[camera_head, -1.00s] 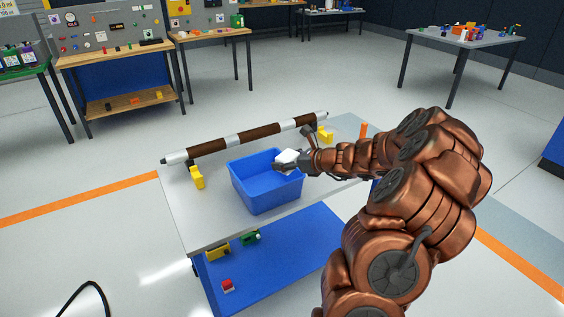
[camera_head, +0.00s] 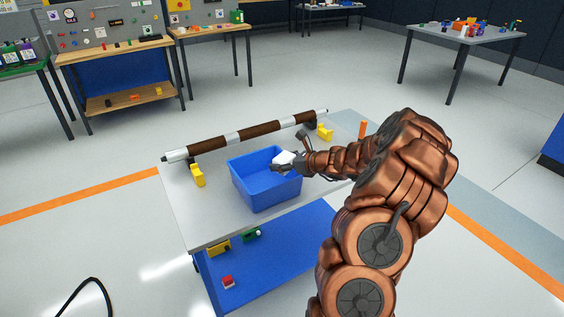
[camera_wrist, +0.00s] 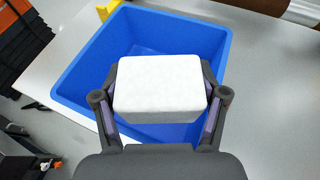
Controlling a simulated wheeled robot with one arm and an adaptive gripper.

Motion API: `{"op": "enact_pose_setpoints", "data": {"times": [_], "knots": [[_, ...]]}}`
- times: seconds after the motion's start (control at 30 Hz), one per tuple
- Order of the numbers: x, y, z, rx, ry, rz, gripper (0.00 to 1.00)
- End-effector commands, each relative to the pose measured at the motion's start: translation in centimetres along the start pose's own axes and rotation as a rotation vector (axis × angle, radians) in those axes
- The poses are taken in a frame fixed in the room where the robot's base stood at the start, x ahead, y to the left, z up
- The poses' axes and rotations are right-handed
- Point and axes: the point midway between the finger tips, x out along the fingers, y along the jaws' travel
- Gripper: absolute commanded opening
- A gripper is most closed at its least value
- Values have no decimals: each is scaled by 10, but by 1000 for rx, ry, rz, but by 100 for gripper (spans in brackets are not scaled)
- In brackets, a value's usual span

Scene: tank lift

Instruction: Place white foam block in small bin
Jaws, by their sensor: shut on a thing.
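The white foam block (camera_wrist: 160,88) is held between the two fingers of my gripper (camera_wrist: 160,110) in the wrist view. It also shows in the head view (camera_head: 284,157) at the tip of my arm. The blue bin (camera_wrist: 85,70) lies under the block in the wrist view, and its visible floor is empty. In the head view the bin (camera_head: 266,194) stands on the grey table, with my gripper (camera_head: 284,166) over its far right part. The block looks above the rim, but its exact height is hard to tell.
The grey table (camera_head: 222,222) also carries a long brown and silver bar (camera_head: 247,134) behind the bin. Yellow brackets (camera_head: 197,175) and (camera_head: 325,133) stand near the bar's ends. A blue lower shelf (camera_head: 280,262) holds small items. Workbenches stand farther back.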

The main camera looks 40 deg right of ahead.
Motion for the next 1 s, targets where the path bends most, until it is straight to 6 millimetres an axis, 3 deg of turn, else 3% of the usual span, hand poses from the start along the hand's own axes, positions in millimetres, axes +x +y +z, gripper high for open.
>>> {"op": "enact_pose_setpoints", "data": {"times": [0.63, 0.67, 0.9, 1.0], "knots": [[5, 0, -12, 1, 1, 0, 48], [5, 0, -11, 0, 1, 0, 74], [5, 0, -11, 0, 1, 0, 99], [5, 0, -11, 0, 1, 0, 99]]}}
